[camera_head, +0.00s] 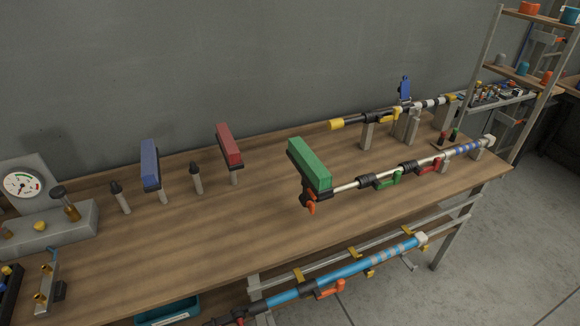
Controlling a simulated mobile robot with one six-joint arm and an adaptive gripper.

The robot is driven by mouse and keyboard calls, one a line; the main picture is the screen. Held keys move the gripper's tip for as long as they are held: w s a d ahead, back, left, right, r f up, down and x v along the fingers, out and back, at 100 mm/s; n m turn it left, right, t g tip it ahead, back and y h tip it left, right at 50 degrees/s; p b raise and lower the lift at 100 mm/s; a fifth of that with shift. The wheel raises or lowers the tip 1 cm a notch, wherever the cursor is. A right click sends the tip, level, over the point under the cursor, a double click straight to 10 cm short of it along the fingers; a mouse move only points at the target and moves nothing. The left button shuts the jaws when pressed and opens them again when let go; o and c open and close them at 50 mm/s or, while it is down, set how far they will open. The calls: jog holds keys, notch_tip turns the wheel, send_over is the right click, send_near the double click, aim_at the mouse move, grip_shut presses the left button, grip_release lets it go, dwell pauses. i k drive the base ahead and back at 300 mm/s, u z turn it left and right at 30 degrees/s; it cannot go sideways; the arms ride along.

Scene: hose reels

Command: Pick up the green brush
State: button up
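The green brush (310,164) has a long rectangular green block as its head, near the middle of the wooden bench top. A silver pole with black collars, a green lever and a red lever runs from it to the right, held above the bench on grey posts. An orange and black joint (309,200) sits under the head. My gripper is not in view.
On the wooden workbench (240,215) stand a blue brush (150,164), a red brush (229,146) and a gauge (22,184). A yellow-tipped pole (350,122) lies behind the green brush. A blue pole (350,270) hangs below the front edge. Shelves stand right.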

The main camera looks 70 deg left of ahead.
aim_at(308, 169)
jog(key=k, duration=1.85)
jog(key=u, duration=1.85)
jog(key=i, duration=0.65)
jog(key=u, duration=0.1)
